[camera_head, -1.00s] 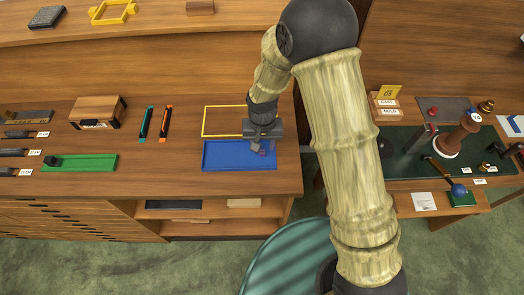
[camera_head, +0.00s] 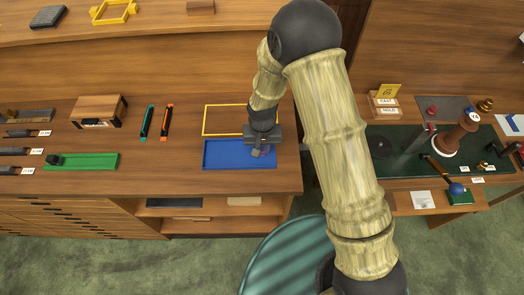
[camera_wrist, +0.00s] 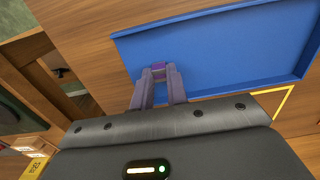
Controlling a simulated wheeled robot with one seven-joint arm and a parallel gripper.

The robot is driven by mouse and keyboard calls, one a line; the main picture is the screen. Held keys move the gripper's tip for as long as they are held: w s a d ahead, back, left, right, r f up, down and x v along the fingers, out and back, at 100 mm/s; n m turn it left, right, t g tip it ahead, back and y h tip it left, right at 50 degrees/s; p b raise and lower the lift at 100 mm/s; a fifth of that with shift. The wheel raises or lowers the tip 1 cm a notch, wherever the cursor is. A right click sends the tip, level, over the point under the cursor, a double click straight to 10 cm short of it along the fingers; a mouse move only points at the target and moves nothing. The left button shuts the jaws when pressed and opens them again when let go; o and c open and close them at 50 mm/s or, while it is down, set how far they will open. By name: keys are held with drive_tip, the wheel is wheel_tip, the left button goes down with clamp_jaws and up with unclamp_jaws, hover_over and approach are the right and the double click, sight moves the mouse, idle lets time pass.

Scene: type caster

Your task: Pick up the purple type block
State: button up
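The purple type block (camera_wrist: 158,67) shows between my gripper's fingertips in the wrist view, near the edge of the blue tray (camera_wrist: 225,45). My gripper (camera_wrist: 159,72) has its fingers close together, one on each side of the block, and looks shut on it. In the head view my gripper (camera_head: 258,153) is low over the right part of the blue tray (camera_head: 222,155), and its fingers hide the block. I cannot tell whether the block is clear of the tray floor.
A yellow frame (camera_head: 222,107) lies just behind the blue tray. A green tray (camera_head: 90,162) with a dark block, a wooden box (camera_head: 98,109) and two slim tools stand to the left. A side bench (camera_head: 400,150) with several tools is at the right, past a gap.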

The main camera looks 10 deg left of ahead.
clamp_jaws()
drive_tip(key=shift+r, duration=0.15)
drive_tip(key=shift+r, duration=0.3)
wheel_tip(320, 180, up, 9)
drive_tip(key=b, duration=0.2)
drive_tip(key=shift+r, duration=0.1)
